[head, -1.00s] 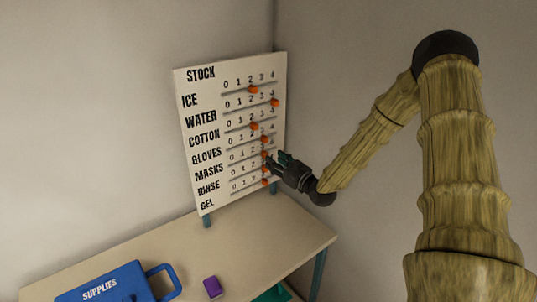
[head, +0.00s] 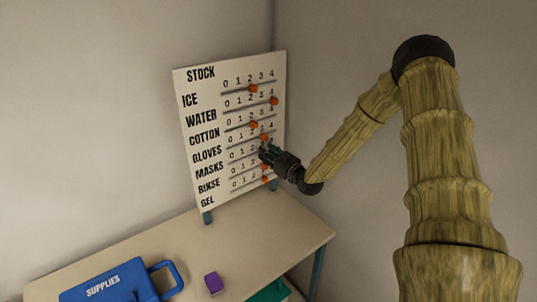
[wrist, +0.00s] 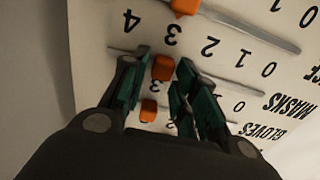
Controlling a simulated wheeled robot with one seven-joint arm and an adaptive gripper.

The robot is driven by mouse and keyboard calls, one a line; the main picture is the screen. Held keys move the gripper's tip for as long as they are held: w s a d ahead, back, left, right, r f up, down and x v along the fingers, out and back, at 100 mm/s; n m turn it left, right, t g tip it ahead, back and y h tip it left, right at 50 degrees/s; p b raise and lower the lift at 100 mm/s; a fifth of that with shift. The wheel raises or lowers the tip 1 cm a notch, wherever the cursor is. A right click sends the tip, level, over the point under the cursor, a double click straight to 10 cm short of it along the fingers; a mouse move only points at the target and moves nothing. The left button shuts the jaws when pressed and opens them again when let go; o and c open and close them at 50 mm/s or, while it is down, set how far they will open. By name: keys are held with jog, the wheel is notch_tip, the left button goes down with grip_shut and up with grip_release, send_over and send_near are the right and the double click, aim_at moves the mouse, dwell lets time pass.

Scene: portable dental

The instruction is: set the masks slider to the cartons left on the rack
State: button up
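The white stock board (head: 215,90) stands on the table against the wall, with labelled slider rows. The masks slider knob (wrist: 162,67) is orange and sits near its 3 mark in the wrist view, where the board appears upside down. My gripper (head: 264,153) is at the board's right side and hides this knob in the head view. In the wrist view my gripper (wrist: 160,82) is open, with one finger on either side of the masks knob and gaps visible. The gloves knob (wrist: 148,110) also shows between the fingers. No rack with mask cartons can be made out.
The rinse knob (wrist: 185,6) is close by, near 3. On the table (head: 180,250) are a blue supplies case (head: 110,283) and a purple box (head: 213,283). A green object (head: 268,292) shows by the table's front edge. Walls stand behind and right.

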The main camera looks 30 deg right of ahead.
aim_at(243, 157)
grip_shut()
jog(key=shift+a, duration=0.1)
jog(key=a+b, duration=0.1)
jog(key=a, duration=0.2)
jog(key=a+b, duration=0.1)
jog(key=a, duration=0.2)
jog(key=a+b, duration=0.1)
jog(key=a, duration=0.2)
jog(key=shift+s, duration=0.35)
jog(key=shift+d, duration=0.1)
jog(key=o, duration=0.5)
grip_release()
